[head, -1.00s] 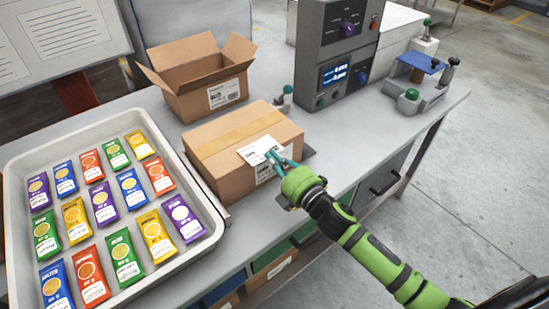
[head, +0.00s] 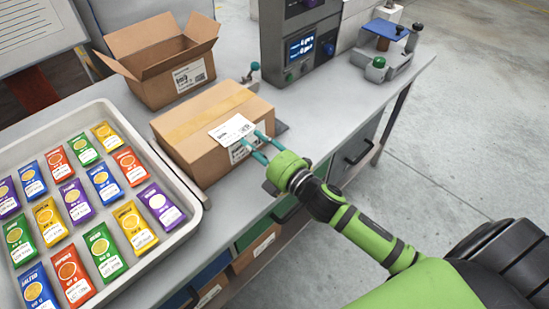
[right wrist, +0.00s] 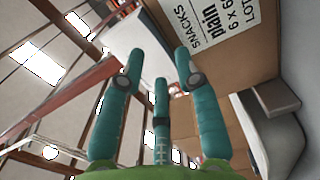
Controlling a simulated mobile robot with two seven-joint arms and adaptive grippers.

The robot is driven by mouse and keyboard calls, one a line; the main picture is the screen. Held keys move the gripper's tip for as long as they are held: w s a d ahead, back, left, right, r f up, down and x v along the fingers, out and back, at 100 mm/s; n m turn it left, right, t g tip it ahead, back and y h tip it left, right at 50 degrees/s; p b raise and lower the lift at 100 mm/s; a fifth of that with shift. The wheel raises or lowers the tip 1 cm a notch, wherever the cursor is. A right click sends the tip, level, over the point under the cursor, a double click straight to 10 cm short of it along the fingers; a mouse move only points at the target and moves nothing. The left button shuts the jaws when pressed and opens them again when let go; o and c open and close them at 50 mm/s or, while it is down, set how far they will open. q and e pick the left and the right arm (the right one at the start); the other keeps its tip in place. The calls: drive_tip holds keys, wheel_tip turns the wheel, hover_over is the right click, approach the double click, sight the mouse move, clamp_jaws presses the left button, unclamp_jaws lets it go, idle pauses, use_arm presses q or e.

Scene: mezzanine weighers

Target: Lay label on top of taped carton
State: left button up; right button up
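The taped carton (head: 187,118) stands closed on the bench, with a tan tape strip along its top. The white label (head: 229,128) lies on top of the carton by its front edge, partly over the tape's near side. My right gripper (head: 254,147) is just off the carton's front face, its teal fingers spread apart. In the right wrist view its fingers (right wrist: 160,75) are open with nothing between them, close to the carton's printed side (right wrist: 240,45). The loose label is not clearly seen there. My left gripper is not in view.
A white tray (head: 182,188) of several coloured packets is at left. An open carton (head: 150,79) stands behind the taped one. A grey weigher (head: 275,45) stands behind to the right, with a small blue-topped device (head: 385,32) beyond.

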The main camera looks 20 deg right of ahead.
drive_tip(key=v, duration=0.8)
drive_tip(key=shift+s, duration=0.35)
drive_tip(key=shift+d, duration=0.1)
